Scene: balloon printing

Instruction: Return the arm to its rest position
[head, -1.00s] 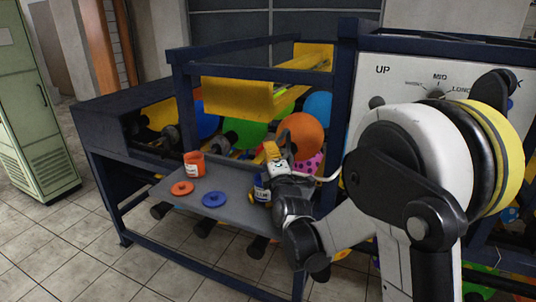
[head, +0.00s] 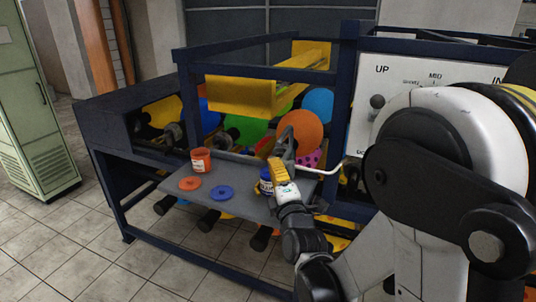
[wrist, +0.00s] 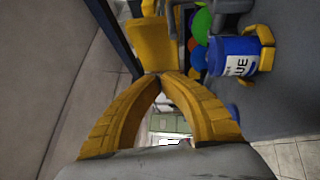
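My arm reaches in from the right of the head view. My gripper (head: 280,170) is beside the blue paint jar (head: 266,182) at the right end of the grey tray and partly covers it there. In the wrist view the two yellow fingers of my gripper (wrist: 158,75) meet at their tips, with nothing visible between them. The blue jar (wrist: 232,55), with its white label, stands to the right of the fingers, apart from them.
An orange jar (head: 201,160), an orange lid (head: 190,184) and a blue lid (head: 221,193) are on the grey tray (head: 240,205). Balloons (head: 301,130) sit behind it under a yellow beam (head: 241,97). A white control panel (head: 405,78) is behind my arm. Tiled floor (head: 60,255) is clear at left.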

